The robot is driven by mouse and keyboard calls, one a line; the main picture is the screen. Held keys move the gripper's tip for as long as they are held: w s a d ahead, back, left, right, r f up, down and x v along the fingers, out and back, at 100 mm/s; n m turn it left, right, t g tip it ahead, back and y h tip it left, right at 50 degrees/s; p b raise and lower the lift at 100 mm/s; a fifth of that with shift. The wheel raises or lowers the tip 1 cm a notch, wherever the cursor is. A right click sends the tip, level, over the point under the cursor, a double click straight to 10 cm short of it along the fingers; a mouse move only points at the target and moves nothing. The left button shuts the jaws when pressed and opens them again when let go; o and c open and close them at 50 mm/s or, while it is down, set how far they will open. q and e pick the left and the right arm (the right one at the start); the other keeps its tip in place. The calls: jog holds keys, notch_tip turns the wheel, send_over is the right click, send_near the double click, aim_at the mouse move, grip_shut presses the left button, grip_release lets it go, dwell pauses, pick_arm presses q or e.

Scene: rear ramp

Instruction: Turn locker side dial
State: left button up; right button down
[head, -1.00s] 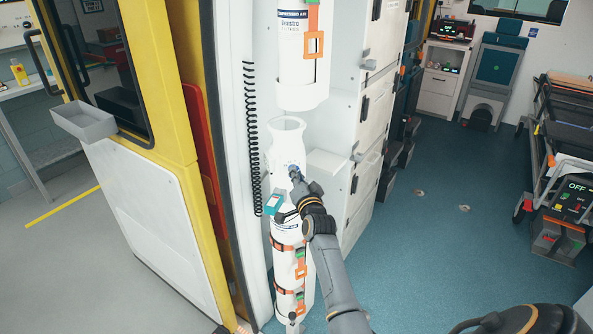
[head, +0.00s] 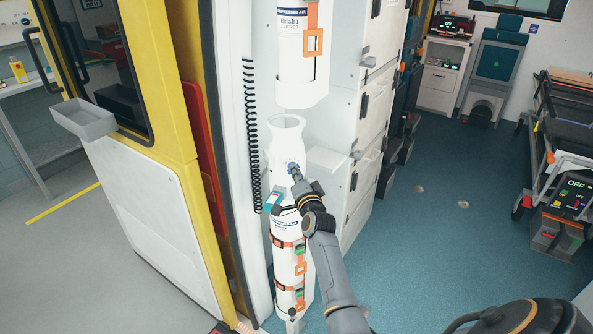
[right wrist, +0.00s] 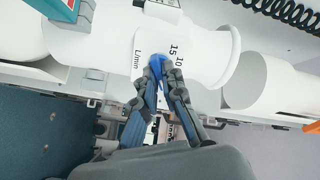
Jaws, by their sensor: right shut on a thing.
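The small blue dial (head: 291,165) is on the front of a white fitting (head: 287,140) with a flared top, beside the locker. The right wrist view shows the blue dial (right wrist: 157,62) beside a printed scale with 15, 10 and L/min. My right gripper (head: 294,172) reaches up to the dial from below right. In the right wrist view its two fingers (right wrist: 161,66) are closed in on the dial, one on each side, and cover much of it. The dial's exact setting cannot be read. My left gripper does not show.
White gas cylinders with orange straps stand above (head: 296,45) and below (head: 288,262) the fitting. A black coiled cord (head: 251,140) hangs to the left. White locker drawers (head: 365,150) are close on the right.

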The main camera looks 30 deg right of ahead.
jog(key=c, duration=1.5)
grip_release()
jog(key=shift+w+r, duration=0.15)
jog(key=shift+r, duration=0.35)
jog(key=shift+o, duration=0.2)
jog(key=shift+a+f, duration=0.1)
jog(key=shift+a, duration=0.05)
jog(key=shift+f, duration=0.1)
jog(key=v, duration=1.2)
